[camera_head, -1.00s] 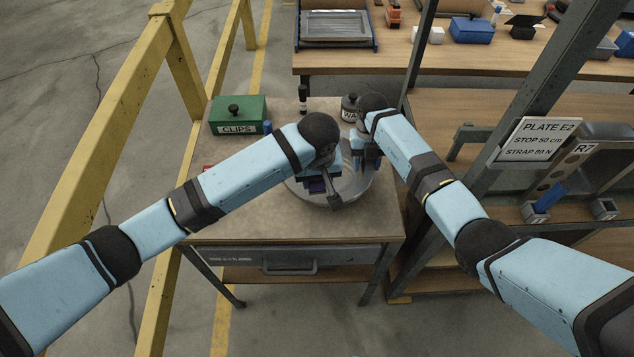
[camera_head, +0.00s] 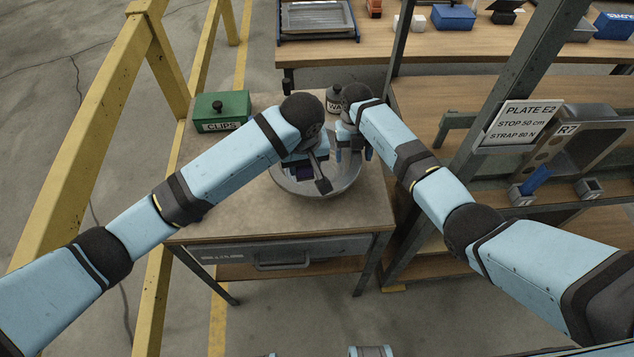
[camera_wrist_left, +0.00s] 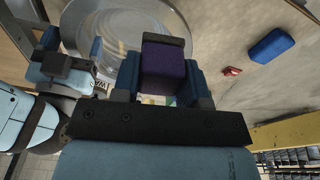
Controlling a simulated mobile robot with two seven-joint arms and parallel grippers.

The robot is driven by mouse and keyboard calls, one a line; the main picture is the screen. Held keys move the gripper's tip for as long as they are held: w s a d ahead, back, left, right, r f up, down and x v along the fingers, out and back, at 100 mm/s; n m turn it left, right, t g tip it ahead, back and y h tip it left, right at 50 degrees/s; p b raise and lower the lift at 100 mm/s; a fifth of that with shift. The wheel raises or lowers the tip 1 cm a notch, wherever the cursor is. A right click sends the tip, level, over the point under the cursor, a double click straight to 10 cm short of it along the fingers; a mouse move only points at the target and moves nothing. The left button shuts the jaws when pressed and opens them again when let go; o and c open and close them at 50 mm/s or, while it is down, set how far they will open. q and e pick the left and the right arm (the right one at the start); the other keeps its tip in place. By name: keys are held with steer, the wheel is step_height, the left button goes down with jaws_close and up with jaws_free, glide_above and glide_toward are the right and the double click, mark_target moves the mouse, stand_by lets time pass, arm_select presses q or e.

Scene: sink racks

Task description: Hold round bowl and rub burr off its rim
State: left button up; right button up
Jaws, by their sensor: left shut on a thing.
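The round metal bowl (camera_head: 340,187) sits on the small table, partly hidden by both grippers. It also shows in the left wrist view (camera_wrist_left: 125,22). My left gripper (camera_head: 302,172) is over the bowl's left part, shut on a purple block (camera_wrist_left: 163,68). Whether the block touches the rim I cannot tell. My right gripper (camera_head: 354,152) is at the bowl's far right side. Its fingers stand apart with a gap between them, also in the left wrist view (camera_wrist_left: 72,48). I see no grip on the rim. The burr is not discernible.
A green CLIPS box (camera_head: 222,112) stands at the table's back left, a dark lidded pot (camera_head: 333,100) behind the bowl. A blue block (camera_wrist_left: 271,45) and small red piece (camera_wrist_left: 232,71) lie on the tabletop. A steel post (camera_head: 500,110) stands right; yellow rail left.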

steer(key=shift+r, duration=0.1)
steer(key=v, duration=0.7)
steer(key=shift+w+r, duration=0.1)
steer(key=shift+r, duration=0.05)
